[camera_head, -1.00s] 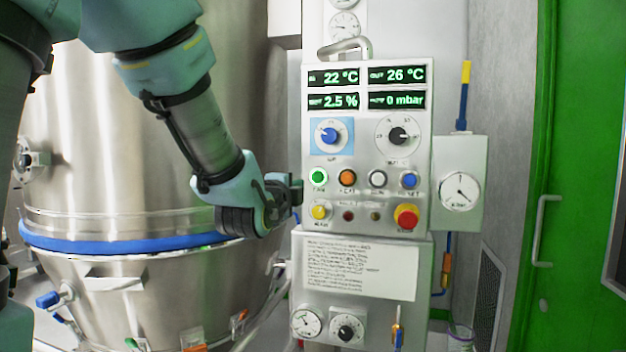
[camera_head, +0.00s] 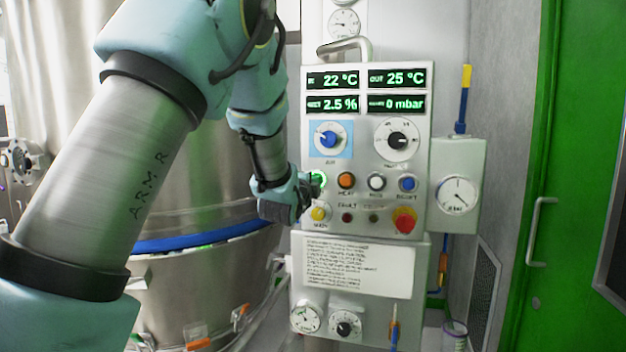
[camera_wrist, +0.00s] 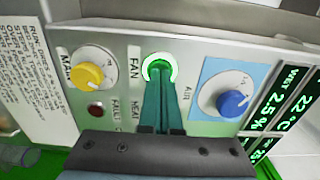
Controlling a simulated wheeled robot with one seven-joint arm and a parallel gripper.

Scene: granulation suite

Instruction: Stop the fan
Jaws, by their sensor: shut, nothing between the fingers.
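The green FAN button (camera_head: 319,181) is at the left of the panel's upper button row, with a bright green-white ring around it. In the wrist view the FAN button (camera_wrist: 159,67) sits beside its FAN label, between the yellow MAIN knob (camera_wrist: 88,76) and the blue AIR knob (camera_wrist: 234,103). My gripper (camera_wrist: 160,82) is shut and empty. Its fingertips overlap the button's face in the wrist view and partly hide it; contact cannot be told for certain. In the head view my gripper (camera_head: 309,185) reaches the button from the left.
The orange HEAT button (camera_head: 346,180) is close to the right of FAN. The red emergency knob (camera_head: 405,220) is at lower right. The displays (camera_head: 397,77) read OUT 25 °C and 0 mbar. A steel vessel (camera_head: 225,200) stands left of the panel, behind my arm.

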